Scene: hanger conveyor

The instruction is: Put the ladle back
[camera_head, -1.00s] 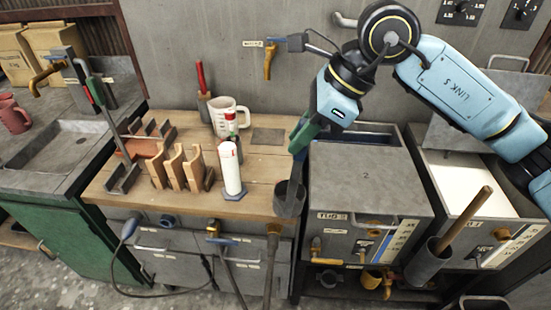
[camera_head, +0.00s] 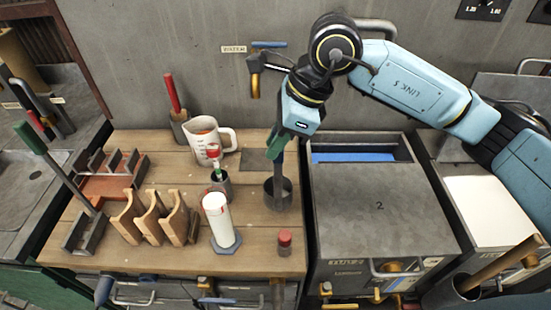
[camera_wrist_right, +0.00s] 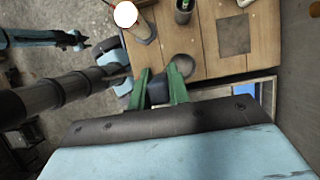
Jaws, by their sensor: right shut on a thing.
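The ladle (camera_head: 278,194) is a dark grey cup with an upright handle. In the head view its cup appears over the right part of the wooden bench (camera_head: 255,258); I cannot tell whether it touches the wood. My right gripper (camera_head: 276,148) has green fingers, pointing down above the cup and shut on the handle. In the right wrist view, the fingers (camera_wrist_right: 160,88) flank a dark piece, with the round cup (camera_wrist_right: 182,66) just beyond. A light blue arm at that view's upper left ends in a dark gripper (camera_wrist_right: 80,40), apparently my left; its fingers are too small to read.
Left of the ladle stand a white bottle (camera_head: 218,222), a small grey cup (camera_head: 222,184), a white measuring jug (camera_head: 204,140) and a wooden rack (camera_head: 152,218). A red-capped jar (camera_head: 285,244) sits in front. A grey tank (camera_head: 378,200) stands close on the right.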

